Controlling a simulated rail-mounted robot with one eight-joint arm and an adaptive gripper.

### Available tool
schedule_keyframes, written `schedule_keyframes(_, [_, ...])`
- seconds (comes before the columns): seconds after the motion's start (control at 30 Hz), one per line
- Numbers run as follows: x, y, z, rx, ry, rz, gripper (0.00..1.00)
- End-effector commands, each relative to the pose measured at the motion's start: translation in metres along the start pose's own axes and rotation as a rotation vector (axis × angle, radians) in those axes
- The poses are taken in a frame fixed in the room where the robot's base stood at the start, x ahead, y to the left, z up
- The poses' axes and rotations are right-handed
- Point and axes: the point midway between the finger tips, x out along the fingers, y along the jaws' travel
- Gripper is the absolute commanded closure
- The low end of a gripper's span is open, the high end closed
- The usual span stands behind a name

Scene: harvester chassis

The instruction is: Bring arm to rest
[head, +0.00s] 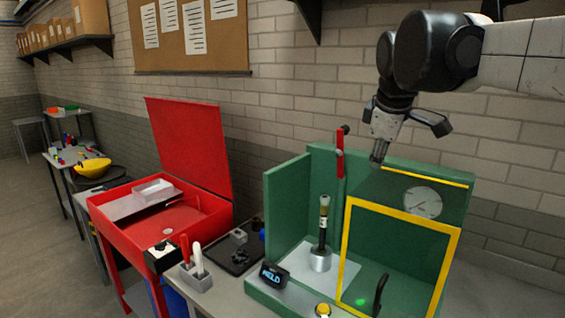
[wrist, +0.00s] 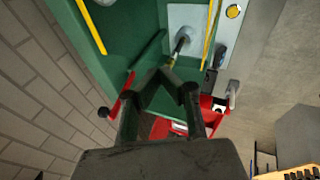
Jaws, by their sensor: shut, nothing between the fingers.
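My gripper (head: 378,157) hangs at the end of my arm, pointing down, above the green weld booth (head: 285,205) and in front of the brick wall. Its fingers are shut and hold nothing. In the wrist view my gripper (wrist: 172,77) shows large in the middle, its fingers angled together over the booth. My arm enters the head view from the upper right. The booth's floor and rod are apart from the fingers.
The booth has a yellow-framed door panel (head: 348,245), a red-handled lever (head: 340,165), a gauge (head: 422,202) and an upright rod on a round base (head: 320,258). A red open-lidded cabinet (head: 120,230) stands left. A wall shelf (head: 70,45) is at upper left.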

Motion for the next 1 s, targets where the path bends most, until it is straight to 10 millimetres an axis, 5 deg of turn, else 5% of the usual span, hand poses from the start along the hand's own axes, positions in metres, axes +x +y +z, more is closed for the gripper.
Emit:
schedule_keyframes(0.37, [0.044, -0.122, 0.068, 0.416, 0.059, 0.024, 1.0])
schedule_keyframes(0.7, [0.102, -0.238, 0.13, 0.804, 0.122, 0.026, 1.0])
schedule_keyframes(1.0, [0.14, -0.3, 0.162, 1.017, 0.159, 0.019, 1.0])
